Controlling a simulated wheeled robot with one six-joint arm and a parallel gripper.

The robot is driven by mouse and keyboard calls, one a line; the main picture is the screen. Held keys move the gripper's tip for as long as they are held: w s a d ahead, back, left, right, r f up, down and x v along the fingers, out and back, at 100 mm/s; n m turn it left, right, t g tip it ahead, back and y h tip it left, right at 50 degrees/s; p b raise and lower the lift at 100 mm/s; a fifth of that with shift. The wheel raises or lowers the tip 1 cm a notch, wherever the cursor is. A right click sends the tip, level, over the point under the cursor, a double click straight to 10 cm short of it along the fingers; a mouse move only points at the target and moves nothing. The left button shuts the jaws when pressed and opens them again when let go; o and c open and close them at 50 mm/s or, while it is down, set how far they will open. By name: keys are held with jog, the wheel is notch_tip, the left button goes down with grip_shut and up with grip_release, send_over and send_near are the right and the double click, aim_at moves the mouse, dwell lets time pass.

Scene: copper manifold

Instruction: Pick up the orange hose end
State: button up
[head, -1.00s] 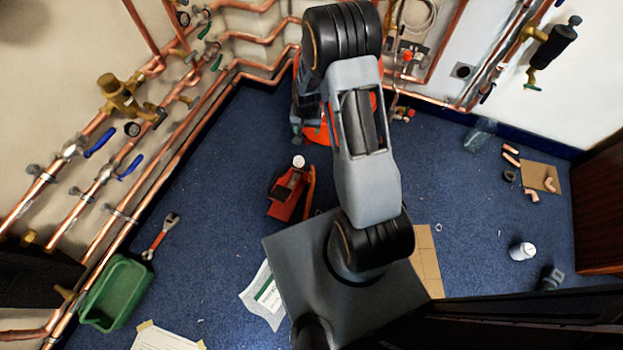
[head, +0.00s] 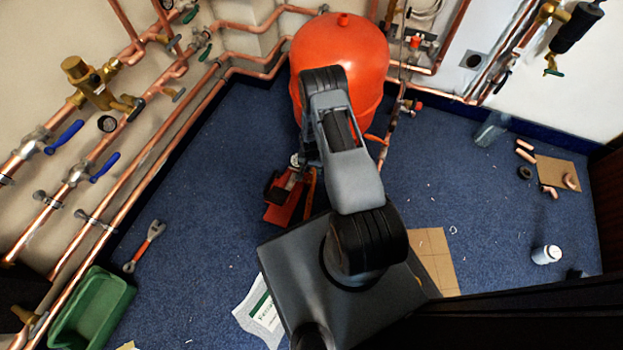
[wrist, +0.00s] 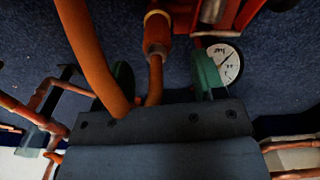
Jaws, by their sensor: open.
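In the wrist view the orange hose end (wrist: 157,33) has a brass collar and a narrower tip pointing toward my gripper. My gripper (wrist: 163,68) is open, its green-padded fingers on either side of the hose end with gaps showing. I cannot tell how deep the hose end sits between them. A thick orange hose length (wrist: 88,45) crosses close by the left finger and partly hides it. In the head view the red pump (head: 284,203) stands on the floor below my arm, which hides the hose end and my fingers.
A white-faced gauge (wrist: 224,62) is just right of the right finger in the wrist view. A large orange tank (head: 340,55) stands behind my arm. Copper pipes (head: 185,115) line the left wall. An orange-handled wrench (head: 146,246) and a green tray (head: 91,308) lie left.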

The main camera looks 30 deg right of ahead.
aim_at(312, 177)
jog(key=shift+s+d+f+b, duration=0.1)
jog(key=shift+f+b, duration=0.8)
jog(key=shift+f, duration=0.7)
jog(key=shift+s+f+b, duration=0.1)
jog(key=shift+f+b, duration=0.75)
jog(key=shift+f, duration=0.7)
jog(key=shift+r, duration=0.1)
jog(key=c, duration=1)
